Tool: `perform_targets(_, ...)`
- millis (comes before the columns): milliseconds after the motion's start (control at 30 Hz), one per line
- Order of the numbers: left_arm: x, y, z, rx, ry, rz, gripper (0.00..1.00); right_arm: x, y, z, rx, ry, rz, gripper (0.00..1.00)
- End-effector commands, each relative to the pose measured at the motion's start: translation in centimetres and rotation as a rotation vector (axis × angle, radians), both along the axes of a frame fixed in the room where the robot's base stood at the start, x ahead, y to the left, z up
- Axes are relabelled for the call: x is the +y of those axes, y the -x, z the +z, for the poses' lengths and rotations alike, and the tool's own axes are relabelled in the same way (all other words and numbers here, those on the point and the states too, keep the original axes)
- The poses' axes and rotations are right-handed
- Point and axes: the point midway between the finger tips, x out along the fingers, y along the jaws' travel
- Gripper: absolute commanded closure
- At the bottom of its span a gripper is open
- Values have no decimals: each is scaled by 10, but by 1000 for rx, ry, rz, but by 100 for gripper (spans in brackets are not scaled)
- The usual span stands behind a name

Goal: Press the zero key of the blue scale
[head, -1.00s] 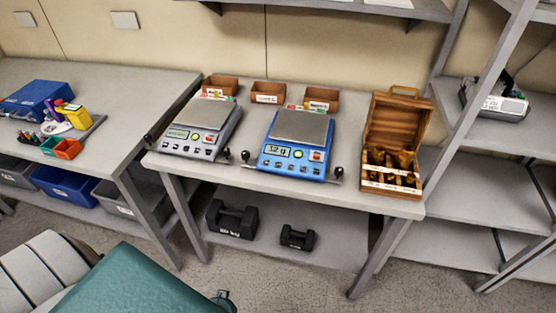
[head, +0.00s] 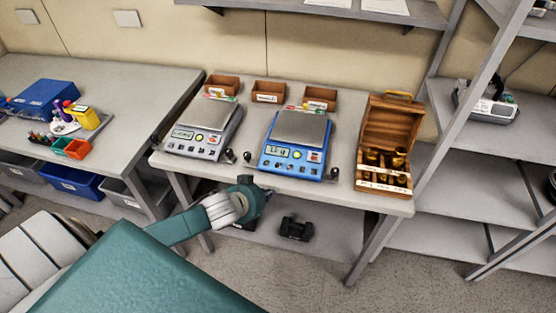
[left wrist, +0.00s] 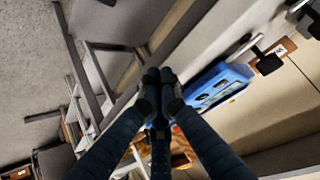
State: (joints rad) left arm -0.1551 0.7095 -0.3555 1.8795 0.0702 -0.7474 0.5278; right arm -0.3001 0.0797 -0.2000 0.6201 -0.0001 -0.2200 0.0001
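The blue scale (head: 295,145) stands on the middle table, with a grey pan, a lit display (head: 278,151) and a row of small keys along its front. I cannot read which key is zero. Its blue front also shows in the left wrist view (left wrist: 217,86), to the right of my left gripper (left wrist: 158,76). The two dark fingertips are together with nothing seen between them. In the head view my left arm reaches in front of the table, below and left of the blue scale, apart from it. My right gripper is not in view.
A grey scale (head: 204,130) stands left of the blue one. An open wooden weight box (head: 385,145) stands to the right. Small brown bins (head: 269,92) line the back. Clear tabletop lies between the blue scale and the box.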

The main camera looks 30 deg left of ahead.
Motion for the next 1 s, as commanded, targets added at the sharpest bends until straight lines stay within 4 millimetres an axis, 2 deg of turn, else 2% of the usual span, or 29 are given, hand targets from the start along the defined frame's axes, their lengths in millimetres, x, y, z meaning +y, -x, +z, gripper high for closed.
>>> perform_targets(33, -7, -3, 26, -21, 3, -14, 100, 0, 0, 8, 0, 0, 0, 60)
perform_targets(200, 5, -33, 87, -120, 16, -44, 100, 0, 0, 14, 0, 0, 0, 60)
perform_targets(300, 9, -44, 118, -163, 31, -61, 100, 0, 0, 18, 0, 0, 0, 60)
perform_targets(400, 11, -51, 140, -191, 45, -75, 100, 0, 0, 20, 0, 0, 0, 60)
perform_targets(500, 12, -54, 152, -206, 55, -80, 100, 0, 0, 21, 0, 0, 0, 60)
perform_targets(600, 12, -55, 156, -212, 60, -84, 100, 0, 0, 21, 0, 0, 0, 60)
perform_targets(1000, 12, -56, 152, -212, 60, -83, 100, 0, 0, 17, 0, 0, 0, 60)
